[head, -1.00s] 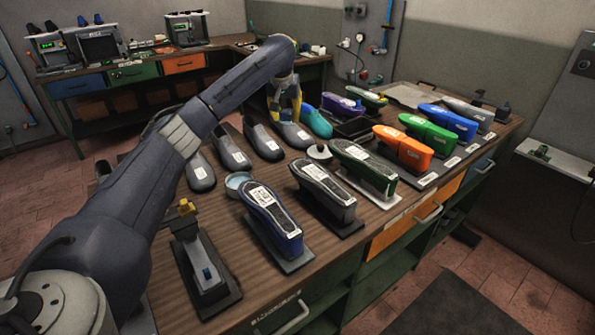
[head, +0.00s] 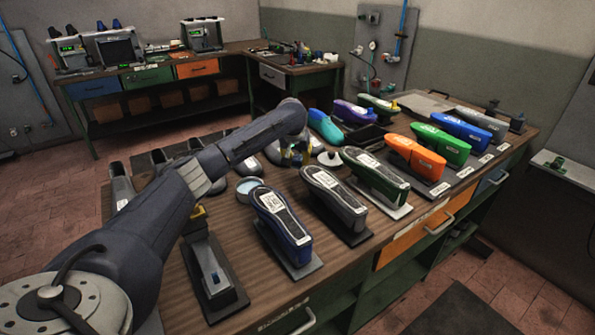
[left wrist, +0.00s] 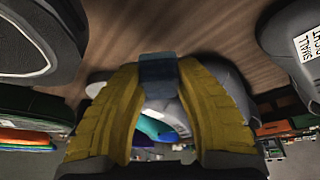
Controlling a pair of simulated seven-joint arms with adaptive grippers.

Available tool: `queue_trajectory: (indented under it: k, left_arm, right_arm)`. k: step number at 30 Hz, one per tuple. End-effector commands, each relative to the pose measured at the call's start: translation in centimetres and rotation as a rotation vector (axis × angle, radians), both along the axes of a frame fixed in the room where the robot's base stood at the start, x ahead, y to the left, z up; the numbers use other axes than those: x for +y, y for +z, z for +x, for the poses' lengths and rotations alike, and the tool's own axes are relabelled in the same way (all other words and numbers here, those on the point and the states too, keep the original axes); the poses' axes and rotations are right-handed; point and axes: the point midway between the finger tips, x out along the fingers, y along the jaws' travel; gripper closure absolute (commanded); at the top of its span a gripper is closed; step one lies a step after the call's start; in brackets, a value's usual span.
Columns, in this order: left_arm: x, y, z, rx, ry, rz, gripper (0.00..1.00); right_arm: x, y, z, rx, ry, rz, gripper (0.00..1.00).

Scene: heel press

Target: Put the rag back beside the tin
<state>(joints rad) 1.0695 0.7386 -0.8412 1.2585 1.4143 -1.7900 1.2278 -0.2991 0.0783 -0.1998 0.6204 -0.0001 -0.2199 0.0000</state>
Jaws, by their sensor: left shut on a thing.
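My left gripper (head: 296,150) is partly hidden by its own arm in the head view, among the shoes behind the front row. In the left wrist view its yellow fingers (left wrist: 160,75) are shut on a small dark blue-grey piece, which looks like the rag (left wrist: 158,68). The open round tin (head: 249,188), with a pale blue rim, stands on the bench to the left of the gripper, behind the blue shoe. A pale round lid with a knob (head: 329,158) lies to the right of the gripper. My right gripper is not in view.
Blue (head: 281,220), grey (head: 334,197) and green (head: 376,174) shoes stand on plates along the front. Grey shoes stand behind the tin, partly hidden by my arm. Orange, green and blue shoes fill the right side. Bare wood (head: 228,220) shows in front of the tin.

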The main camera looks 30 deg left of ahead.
Motion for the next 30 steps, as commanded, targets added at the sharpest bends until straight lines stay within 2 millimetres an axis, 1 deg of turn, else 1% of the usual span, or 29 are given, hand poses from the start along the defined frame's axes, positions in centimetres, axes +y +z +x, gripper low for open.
queue_trajectory:
  k: [4,10,14,29,30]
  left_arm:
    - [0.0,-0.7,0.0,0.001,0.0,-0.001,0.97]
    - [0.0,-3.2,-0.1,0.003,0.001,-0.001,0.97]
    - [0.0,-4.2,0.0,0.001,0.0,0.001,0.97]
    - [0.0,-4.9,0.0,0.001,0.0,-0.001,0.97]
    - [0.0,-4.9,0.0,0.001,0.0,-0.001,0.63]
  right_arm:
    - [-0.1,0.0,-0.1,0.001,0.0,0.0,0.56]
    - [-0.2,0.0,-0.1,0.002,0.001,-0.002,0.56]
    - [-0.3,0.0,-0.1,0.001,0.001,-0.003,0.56]
    - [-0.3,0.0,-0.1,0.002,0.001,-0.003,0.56]
    - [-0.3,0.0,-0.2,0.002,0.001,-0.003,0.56]
